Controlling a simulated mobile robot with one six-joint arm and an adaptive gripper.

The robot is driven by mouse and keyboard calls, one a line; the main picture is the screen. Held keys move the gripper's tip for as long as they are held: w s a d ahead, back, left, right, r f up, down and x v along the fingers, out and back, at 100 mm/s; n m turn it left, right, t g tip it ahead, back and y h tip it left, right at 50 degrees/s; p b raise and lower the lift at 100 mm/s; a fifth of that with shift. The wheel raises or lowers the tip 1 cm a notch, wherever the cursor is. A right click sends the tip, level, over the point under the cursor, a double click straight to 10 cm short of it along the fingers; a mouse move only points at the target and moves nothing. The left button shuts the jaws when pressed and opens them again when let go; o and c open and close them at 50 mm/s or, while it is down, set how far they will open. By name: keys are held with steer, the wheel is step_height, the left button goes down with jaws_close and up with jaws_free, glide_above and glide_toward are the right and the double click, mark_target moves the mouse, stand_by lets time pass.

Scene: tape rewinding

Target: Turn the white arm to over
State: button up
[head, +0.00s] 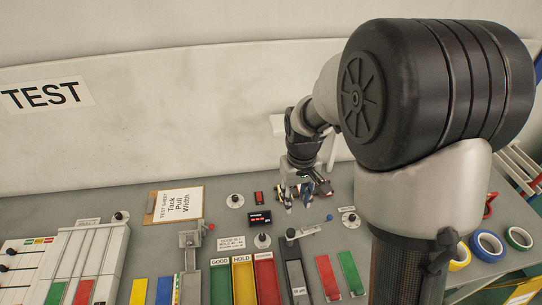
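My gripper (298,206) hangs fingers-down over the back middle of the bench, below my dark wrist. Its fingers are small here and their gap is unclear. A pale lever arm (309,231) with a blue ball end lies just in front and to the right of the gripper, pivoting near a dark knob at its left. I cannot tell for sure whether this is the white arm. Small round dials with black knobs stand at left (235,201), in front (262,240) and at right (350,219). No "over" mark is readable.
A black digital display (260,218) and a small red block (258,196) lie left of the gripper. A clipboard (176,205) lies further left. Coloured trays (243,282) line the front. Tape rolls (487,246) lie at right. My arm hides part of the right side.

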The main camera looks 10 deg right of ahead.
mark_target(291, 231)
steer(key=f, duration=0.6)
steer(key=f+b, duration=0.1)
steer(key=f, duration=0.5)
steer(key=f+b, duration=0.1)
steer(key=f, duration=0.5)
steer(key=shift+w+f, duration=0.35)
steer(key=shift+c, duration=0.4)
jaws_close()
